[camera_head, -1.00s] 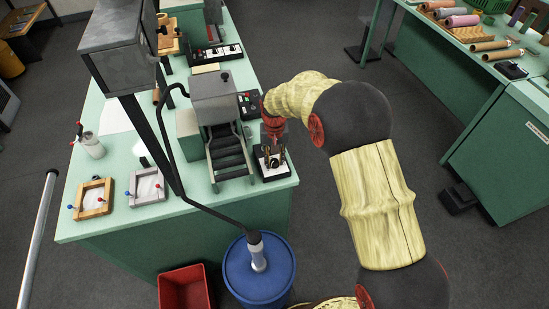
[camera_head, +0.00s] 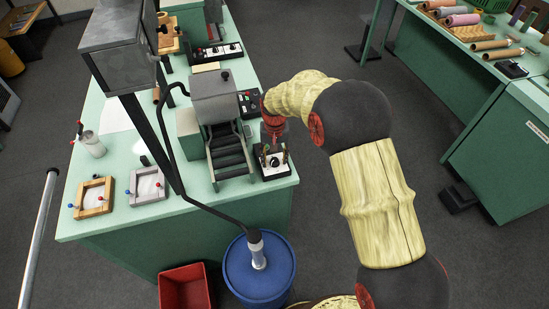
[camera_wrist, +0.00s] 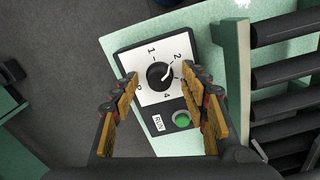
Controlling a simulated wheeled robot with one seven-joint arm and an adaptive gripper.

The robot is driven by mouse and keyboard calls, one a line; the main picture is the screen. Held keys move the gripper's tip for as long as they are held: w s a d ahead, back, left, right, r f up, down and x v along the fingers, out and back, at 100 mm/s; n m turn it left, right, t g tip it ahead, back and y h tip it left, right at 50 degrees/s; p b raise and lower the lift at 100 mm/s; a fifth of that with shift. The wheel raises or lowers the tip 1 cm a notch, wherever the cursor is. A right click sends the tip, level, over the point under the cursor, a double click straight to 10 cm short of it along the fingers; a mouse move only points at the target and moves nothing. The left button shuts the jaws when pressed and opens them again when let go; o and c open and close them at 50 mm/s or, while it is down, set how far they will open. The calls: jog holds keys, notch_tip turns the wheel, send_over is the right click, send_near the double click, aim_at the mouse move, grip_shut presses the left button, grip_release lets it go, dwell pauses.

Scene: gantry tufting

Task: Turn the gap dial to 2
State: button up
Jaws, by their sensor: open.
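The gap dial (camera_wrist: 158,76) is a round black knob on a white plate (camera_wrist: 146,94) with printed numbers; 1, 2 and 4 are readable, and the spot for 3 is hidden behind a finger. Its pale pointer mark faces the upper right, toward the 2. In the head view the dial (camera_head: 274,162) sits on a small box at the bench's front right corner. My gripper (camera_wrist: 161,79) is open, one finger on each side of the knob with a gap to both. It also shows above the box in the head view (camera_head: 275,151).
A green RUN button (camera_wrist: 181,119) sits beside the dial on the black box (camera_wrist: 121,55). A stepped roller machine (camera_head: 228,150) stands close on the left. A blue drum (camera_head: 258,284) and a red bin (camera_head: 184,290) stand in front of the bench.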

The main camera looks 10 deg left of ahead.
aim_at(275, 160)
jog(key=shift+r, duration=0.1)
notch_tip(275, 160, up, 12)
dwell(0.6)
dwell(0.4)
jog(key=s+d+r+t+b, duration=0.1)
jog(key=s+d+r, duration=0.3)
jog(key=s+d, duration=0.5)
jog(key=s+d+r+m+t+b, duration=0.1)
jog(key=s+d+r, duration=0.4)
jog(key=s+d, duration=0.5)
jog(key=s+d+r+m+t+b, duration=0.1)
jog(key=s+d+r+t, duration=0.2)
jog(key=s+d, duration=0.7)
notch_tip(275, 160, up, 2)
jog(key=shift+s+d+r+t+b, duration=0.15)
jog(key=shift+s+t+b, duration=0.15)
jog(key=shift+s, duration=0.55)
